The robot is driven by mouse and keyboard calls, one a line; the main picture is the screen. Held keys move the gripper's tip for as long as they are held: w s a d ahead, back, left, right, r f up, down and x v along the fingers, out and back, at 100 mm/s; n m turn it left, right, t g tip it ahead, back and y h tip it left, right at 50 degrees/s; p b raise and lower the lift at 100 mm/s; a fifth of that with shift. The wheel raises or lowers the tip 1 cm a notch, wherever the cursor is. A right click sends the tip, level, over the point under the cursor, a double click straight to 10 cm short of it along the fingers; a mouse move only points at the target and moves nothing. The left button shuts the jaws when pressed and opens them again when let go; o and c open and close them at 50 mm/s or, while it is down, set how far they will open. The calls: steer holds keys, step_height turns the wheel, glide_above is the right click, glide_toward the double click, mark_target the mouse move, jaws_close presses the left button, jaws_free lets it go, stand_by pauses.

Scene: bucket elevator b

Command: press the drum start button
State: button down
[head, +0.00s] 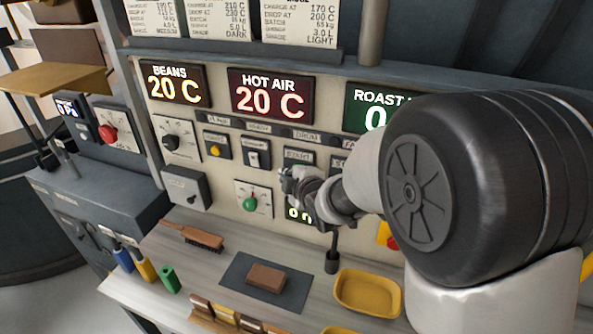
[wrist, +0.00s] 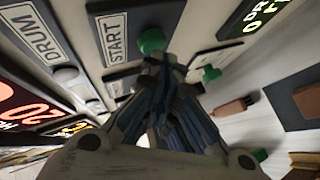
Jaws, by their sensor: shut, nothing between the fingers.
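The green start button (wrist: 152,41) sits on a dark plate marked START (wrist: 115,40) in the wrist view. A DRUM label (wrist: 38,38) is beside that plate. In the head view the START plate (head: 298,155) shows under the DRUM label (head: 306,136), but my gripper hides its button. My gripper (head: 287,178) is shut and empty, close in front of the panel. In the wrist view my fingertips (wrist: 165,66) are right by the green button, overlapping its edge. I cannot tell whether they touch it.
Displays for beans (head: 175,84) and hot air (head: 270,93) are above the switches. A green knob (head: 249,204) is left of my gripper. A brush (head: 193,237), a brown block on a dark mat (head: 240,272) and a yellow tray (head: 367,309) lie on the shelf below.

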steer(key=shift+w+d, duration=0.2)
steer(key=shift+w, duration=0.2)
stand_by(0.6)
stand_by(0.3)
steer(key=shift+s+a+b, duration=0.3)
steer(key=shift+s+b, duration=0.5)
steer(key=s+b, duration=0.1)
steer(key=s+a+b, duration=0.1)
steer(key=s, duration=0.1)
steer(key=s+b, duration=0.1)
steer(key=shift+s+a+b, duration=0.35)
stand_by(0.3)
